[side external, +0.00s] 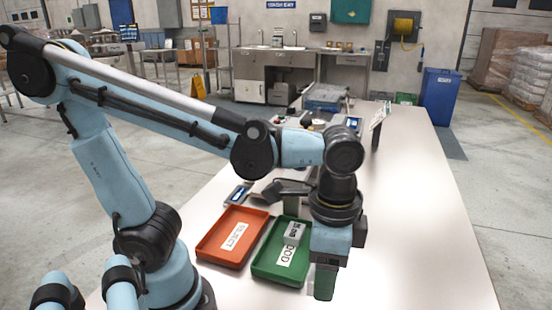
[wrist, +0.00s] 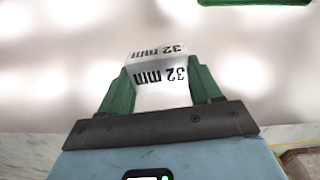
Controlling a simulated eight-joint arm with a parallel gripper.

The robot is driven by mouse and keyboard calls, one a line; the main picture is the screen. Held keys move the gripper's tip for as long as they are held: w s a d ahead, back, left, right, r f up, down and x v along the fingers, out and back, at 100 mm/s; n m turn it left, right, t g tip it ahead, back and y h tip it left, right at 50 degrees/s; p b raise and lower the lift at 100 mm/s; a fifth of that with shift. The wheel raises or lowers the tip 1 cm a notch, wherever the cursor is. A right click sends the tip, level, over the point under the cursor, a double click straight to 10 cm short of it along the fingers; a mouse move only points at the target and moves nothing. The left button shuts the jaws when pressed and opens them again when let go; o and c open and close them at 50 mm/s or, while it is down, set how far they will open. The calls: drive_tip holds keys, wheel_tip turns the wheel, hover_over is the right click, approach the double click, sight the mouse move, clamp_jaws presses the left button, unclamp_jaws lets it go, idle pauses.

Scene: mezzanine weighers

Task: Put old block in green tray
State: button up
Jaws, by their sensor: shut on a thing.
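My gripper (side external: 325,283), with green fingers, is low over the white table just right of the green tray (side external: 262,272). In the wrist view my gripper (wrist: 160,72) is shut on a white block (wrist: 157,88) printed "32 mm". A grey-white block (side external: 293,234) with dark print lies in the green tray, beside a white label ending in "OOD". The edge of a green thing, likely this tray, shows at the top right of the wrist view (wrist: 255,2). I cannot tell which block is old.
An orange tray (side external: 207,252) with a white label stands left of the green tray. Dark equipment and a small blue-and-white device (side external: 238,193) are behind the trays. The white table (side external: 420,240) is clear to the right of my gripper.

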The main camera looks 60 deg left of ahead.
drive_tip(key=shift+s+d+f+m, duration=0.25)
drive_tip(key=shift+s+m, duration=0.05)
drive_tip(key=shift+s, duration=0.2)
drive_tip(key=shift+s+d+f+m, duration=0.2)
drive_tip(key=shift+s+d+m, duration=0.1)
drive_tip(key=shift+s, duration=0.15)
drive_tip(key=shift+w+a+f, duration=0.1)
drive_tip(key=shift+a+f, duration=0.1)
drive_tip(key=shift+f, duration=0.05)
drive_tip(key=w+a+f, duration=0.4)
drive_tip(key=a, duration=0.1)
drive_tip(key=w+a+f, duration=0.2)
drive_tip(key=w+a, duration=0.1)
drive_tip(key=shift+a+f, duration=0.2)
drive_tip(key=shift+f, duration=2.1)
drive_tip(key=shift+f, duration=0.2)
drive_tip(key=o, duration=1.2)
drive_tip(key=shift+r, duration=0.1)
